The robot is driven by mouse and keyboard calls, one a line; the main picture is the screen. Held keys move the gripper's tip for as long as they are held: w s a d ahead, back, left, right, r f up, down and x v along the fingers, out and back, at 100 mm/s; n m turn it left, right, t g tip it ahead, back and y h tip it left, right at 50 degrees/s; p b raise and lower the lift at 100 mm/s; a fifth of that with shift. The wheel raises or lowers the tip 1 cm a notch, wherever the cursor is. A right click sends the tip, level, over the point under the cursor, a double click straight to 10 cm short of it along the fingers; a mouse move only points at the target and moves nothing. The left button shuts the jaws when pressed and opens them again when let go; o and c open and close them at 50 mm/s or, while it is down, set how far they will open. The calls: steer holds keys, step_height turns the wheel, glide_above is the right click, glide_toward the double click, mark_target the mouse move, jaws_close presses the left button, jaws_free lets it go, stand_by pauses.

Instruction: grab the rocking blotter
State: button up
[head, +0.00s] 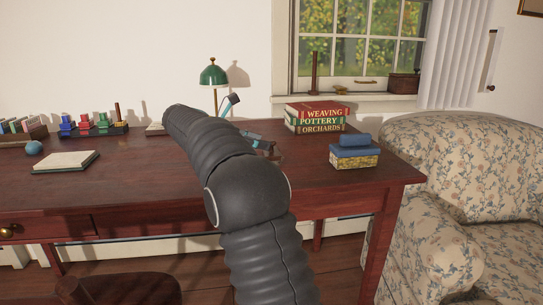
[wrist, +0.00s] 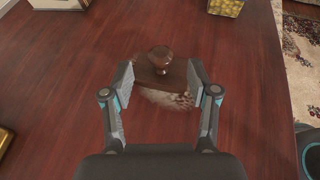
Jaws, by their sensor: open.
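The rocking blotter (wrist: 160,78) lies on the dark red desk in the wrist view. It has a round brown knob on a dark wooden body, with a pale, mottled curved underside towards me. My gripper (wrist: 160,73) is open, with one finger to the left and one to the right of the blotter. The fingertips are close to its ends; I cannot tell whether they touch. In the head view my arm hides most of the gripper (head: 258,143), and I cannot make out the blotter clearly there.
On the desk (head: 150,183), a blue-topped yellow stack (head: 355,157) and thick books (head: 316,118) stand to the right. A green lamp (head: 214,76) is behind my arm. A pale book (head: 66,161) and several small items are left. A floral armchair (head: 430,240) stands beside the desk.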

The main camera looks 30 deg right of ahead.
steer(key=x, duration=0.3)
steer(key=shift+s+d+f, duration=0.1)
steer(key=shift+d, duration=0.05)
jaws_close()
